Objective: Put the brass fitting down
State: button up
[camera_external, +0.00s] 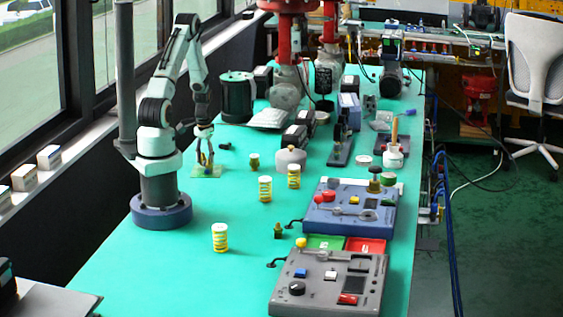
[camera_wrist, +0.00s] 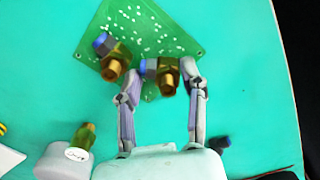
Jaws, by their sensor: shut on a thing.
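My gripper (camera_wrist: 160,76) points down over a green circuit board (camera_wrist: 180,35) with white marks. It is shut on a brass fitting (camera_wrist: 167,79) with a dark blue end, held between the fingertips. A second, similar brass fitting (camera_wrist: 112,65) is just left of it, over the board. I cannot tell whether the held fitting touches the board. In the external view my gripper (camera_external: 205,157) is low over the board (camera_external: 207,171), left of the table's middle; the fittings there are too small to make out clearly.
Another brass piece (camera_external: 254,162) stands right of the board, and one (camera_external: 278,231) is nearer the front. Yellow-and-white springs (camera_external: 265,189) stand on the green table. A small dark piece (camera_wrist: 220,143) lies near my right finger. Control boxes (camera_external: 330,283) fill the right front.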

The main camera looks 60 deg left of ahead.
aim_at(205, 153)
jog(key=shift+f, duration=0.2)
jog(key=o, duration=1.1)
jog(key=shift+f, duration=0.1)
jog(key=shift+o, duration=0.2)
notch_tip(205, 153, up, 12)
jog(key=s+d+r+m, duration=0.1)
jog(key=d+r, duration=0.4)
jog(key=d, duration=0.2)
jog(key=s+d+r+m, duration=0.1)
jog(key=s+d+r, duration=0.1)
jog(key=d+r, duration=0.4)
jog(key=s+d+r+m, duration=0.1)
jog(key=s+d, duration=0.8)
jog(key=s, duration=0.1)
jog(key=shift+y, duration=0.4)
